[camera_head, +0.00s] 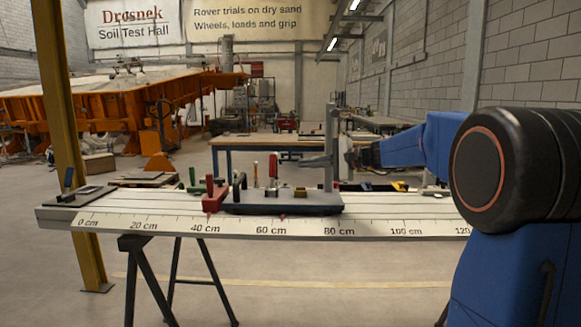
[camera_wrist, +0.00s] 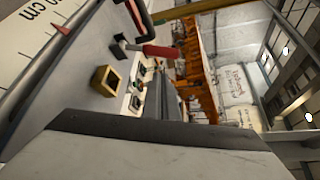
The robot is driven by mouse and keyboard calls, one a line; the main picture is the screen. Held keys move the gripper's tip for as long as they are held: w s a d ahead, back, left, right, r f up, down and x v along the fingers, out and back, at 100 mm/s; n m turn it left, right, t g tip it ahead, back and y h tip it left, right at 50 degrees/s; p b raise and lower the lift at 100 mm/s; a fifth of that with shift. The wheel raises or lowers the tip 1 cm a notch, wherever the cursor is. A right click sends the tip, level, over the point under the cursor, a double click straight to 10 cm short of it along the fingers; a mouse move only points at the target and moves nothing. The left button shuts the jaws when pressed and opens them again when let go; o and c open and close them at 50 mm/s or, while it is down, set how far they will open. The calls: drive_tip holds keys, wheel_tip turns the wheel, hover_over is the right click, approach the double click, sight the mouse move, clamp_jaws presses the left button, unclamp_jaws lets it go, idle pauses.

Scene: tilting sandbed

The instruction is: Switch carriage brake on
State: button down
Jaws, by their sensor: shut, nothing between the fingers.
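The carriage (camera_head: 285,209), a dark flat plate, sits on the pale rail between about 40 and 80 cm. A red-handled lever (camera_head: 273,167) stands nearly upright on it; no label shows whether it is the brake. In the wrist view the red handle (camera_wrist: 163,51) joins a black pivot on the plate. A brass-coloured block (camera_wrist: 105,80) is beside it, apart. My gripper (camera_head: 318,161) is shut and empty, level with the lever's upper part and a little to its right. The grey post partly hides my wrist.
A tall grey post (camera_head: 330,120) rises at the carriage's right end. A black bow handle (camera_head: 239,187) and a red block (camera_head: 213,196) are at its left. The scaled rail (camera_head: 400,227) is clear right of the carriage. A yellow column (camera_head: 62,130) stands at left.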

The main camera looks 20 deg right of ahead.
sight(273, 173)
drive_tip(key=x, duration=0.9)
drive_tip(key=shift+w+a+f, duration=0.1)
drive_tip(key=shift+w+a, duration=0.15)
drive_tip(key=shift+a, duration=0.05)
drive_tip(key=shift+s+a+r+n+t, duration=0.1)
drive_tip(key=shift+s+r+n+t, duration=0.1)
drive_tip(key=shift+s+n+t, duration=0.15)
drive_tip(key=shift+s+a+r+n+t+y, duration=0.1)
drive_tip(key=shift+s+r+n+t+y, duration=0.1)
drive_tip(key=shift+s+n, duration=0.2)
drive_tip(key=shift+s+a+r+n+t+y, duration=0.1)
drive_tip(key=shift+s+n+t, duration=0.05)
drive_tip(key=shift+s+n, duration=0.15)
drive_tip(key=shift+s+a+f+n+t+y, duration=0.1)
drive_tip(key=shift+s+a+n+t+y, duration=0.25)
drive_tip(key=shift+s, duration=0.5)
drive_tip(key=shift+s+a+r+n+t, duration=0.1)
drive_tip(key=shift+s+a+n, duration=0.1)
drive_tip(key=shift+s+n, duration=0.5)
drive_tip(key=shift+s+a+f+n+t+y, duration=0.15)
drive_tip(key=shift+s+a+n, duration=0.15)
drive_tip(key=shift+s, duration=0.8)
drive_tip(key=shift+f, duration=0.1)
